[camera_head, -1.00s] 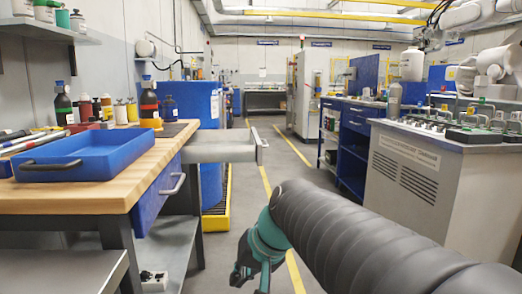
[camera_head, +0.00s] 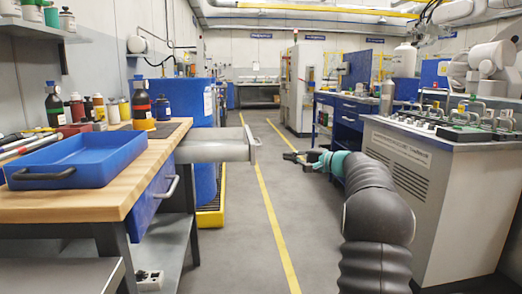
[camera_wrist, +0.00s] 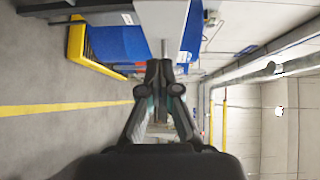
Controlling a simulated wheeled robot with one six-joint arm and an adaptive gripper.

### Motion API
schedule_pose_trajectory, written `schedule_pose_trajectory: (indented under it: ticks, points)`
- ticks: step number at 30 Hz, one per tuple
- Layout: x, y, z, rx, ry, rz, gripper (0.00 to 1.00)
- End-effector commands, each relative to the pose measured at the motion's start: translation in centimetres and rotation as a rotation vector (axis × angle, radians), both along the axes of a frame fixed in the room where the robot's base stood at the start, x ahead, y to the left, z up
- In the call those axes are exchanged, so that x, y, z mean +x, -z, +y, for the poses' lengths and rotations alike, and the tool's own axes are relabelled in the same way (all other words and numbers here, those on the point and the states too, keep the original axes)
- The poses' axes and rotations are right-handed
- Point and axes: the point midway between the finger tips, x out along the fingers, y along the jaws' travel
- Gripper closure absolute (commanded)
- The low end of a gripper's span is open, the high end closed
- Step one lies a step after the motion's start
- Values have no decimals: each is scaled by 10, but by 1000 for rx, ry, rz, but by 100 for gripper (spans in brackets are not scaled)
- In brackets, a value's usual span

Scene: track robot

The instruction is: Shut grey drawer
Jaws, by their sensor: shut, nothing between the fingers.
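The grey drawer (camera_head: 214,149) sticks out to the right from the workbench in the head view, pulled open, with its front panel (camera_head: 251,144) facing the aisle. My gripper (camera_head: 290,157) is shut and empty, to the right of that front panel and apart from it, pointing left toward it. In the wrist view my closed fingertips (camera_wrist: 165,66) point up the picture at a grey surface (camera_wrist: 160,22), which appears to be the drawer's front. A small upright handle-like part lies just past the fingertips. Whether they touch it cannot be told.
The wooden workbench (camera_head: 95,190) holds a blue tray (camera_head: 78,160) and several bottles. A blue drawer (camera_head: 155,200) sits below its top. A blue bin stands behind the grey drawer. A grey console (camera_head: 425,190) stands at right. The aisle floor (camera_head: 250,240) is clear.

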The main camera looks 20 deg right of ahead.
Motion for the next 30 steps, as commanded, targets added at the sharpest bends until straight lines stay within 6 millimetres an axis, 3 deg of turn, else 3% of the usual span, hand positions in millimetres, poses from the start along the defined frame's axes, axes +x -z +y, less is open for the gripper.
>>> schedule_pose_trajectory:
  ticks: [3, 8, 24, 30]
  points:
    - [4, 0, -22, 30, 21, -31, 100]
    - [12, -1, -24, 41, 26, -45, 100]
    - [94, -1, 23, 39, 24, -42, 100]
    - [100, 0, 48, 40, 25, -43, 100]
